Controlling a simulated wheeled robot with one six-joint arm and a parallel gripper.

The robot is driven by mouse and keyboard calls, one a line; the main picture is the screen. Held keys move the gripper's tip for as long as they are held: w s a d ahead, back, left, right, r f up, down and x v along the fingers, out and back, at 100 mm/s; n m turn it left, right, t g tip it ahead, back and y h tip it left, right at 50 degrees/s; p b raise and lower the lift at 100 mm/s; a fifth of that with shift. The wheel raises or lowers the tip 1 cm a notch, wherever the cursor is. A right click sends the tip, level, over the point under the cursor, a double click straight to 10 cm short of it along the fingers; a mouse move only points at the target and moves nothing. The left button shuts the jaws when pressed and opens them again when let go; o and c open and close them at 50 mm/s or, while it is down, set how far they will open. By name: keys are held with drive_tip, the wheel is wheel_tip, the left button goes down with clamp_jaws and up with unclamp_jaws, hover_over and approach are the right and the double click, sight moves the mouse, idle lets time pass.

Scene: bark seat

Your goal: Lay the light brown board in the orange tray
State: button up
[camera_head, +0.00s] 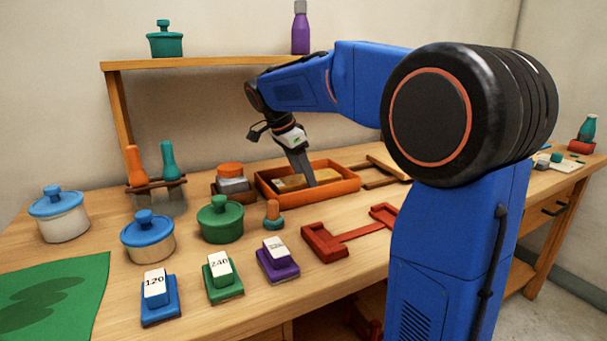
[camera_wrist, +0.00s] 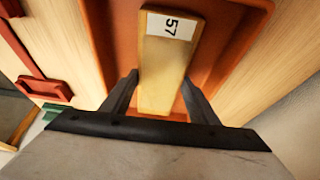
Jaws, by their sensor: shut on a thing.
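The light brown board (camera_wrist: 160,75) with a white label reading 57 is between the two fingers of my gripper (camera_wrist: 160,88) in the wrist view. My gripper is shut on it. The orange tray (camera_wrist: 100,45) lies below and around the board in the wrist view. In the head view, my gripper (camera_head: 308,180) points down into the orange tray (camera_head: 320,194) near the back of the bench. Light brown wood (camera_head: 289,183) shows inside the tray beside the fingers. Whether the board touches the tray floor, I cannot tell.
A small box with an orange-lidded jar (camera_head: 231,178) stands left of the tray. A wooden frame (camera_head: 383,172) lies right of it. A red clamp-like piece (camera_head: 345,236), a green pot (camera_head: 220,220) and labelled blocks (camera_head: 220,277) stand in front. A shelf (camera_head: 200,62) runs behind.

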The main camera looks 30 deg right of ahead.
drive_tip(key=shift+f, duration=0.3)
drive_tip(key=o, duration=1.2)
drive_tip(key=shift+o, duration=0.9)
drive_tip(key=shift+o, duration=1)
drive_tip(key=shift+r, duration=0.15)
drive_tip(key=shift+r, duration=3.35)
drive_tip(key=shift+s, duration=0.1)
